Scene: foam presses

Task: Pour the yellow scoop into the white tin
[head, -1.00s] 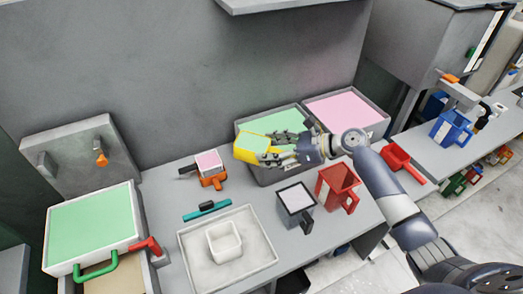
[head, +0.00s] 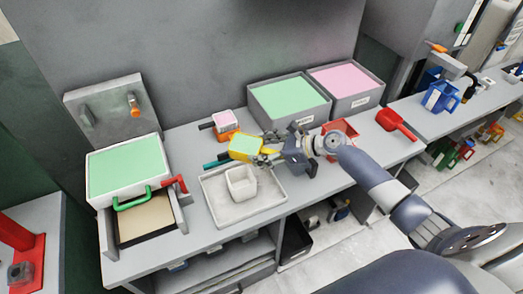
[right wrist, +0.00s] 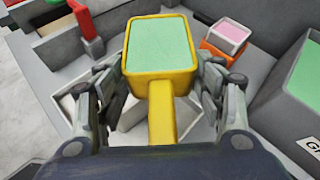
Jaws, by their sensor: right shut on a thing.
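The yellow scoop (head: 233,150) is full of level green material and looks about upright. My right gripper (head: 268,152) is shut on its handle and holds it above the bench, close behind the white tin. The scoop also shows in the right wrist view (right wrist: 160,87), with its handle between the fingers. The white tin (head: 241,186) is a small square open container standing in a pale shallow tray (head: 214,208). In the right wrist view, white surfaces under the scoop are mostly hidden, so I cannot tell how it lines up with the tin. My left gripper is out of view.
A green-filled bin (head: 316,118) and a pink-filled bin (head: 368,98) stand at the back. An orange-based pink container (head: 227,132) stands just behind the scoop. A red jug (head: 346,127) is partly hidden by my right arm. A red scoop (head: 396,123) lies to the right.

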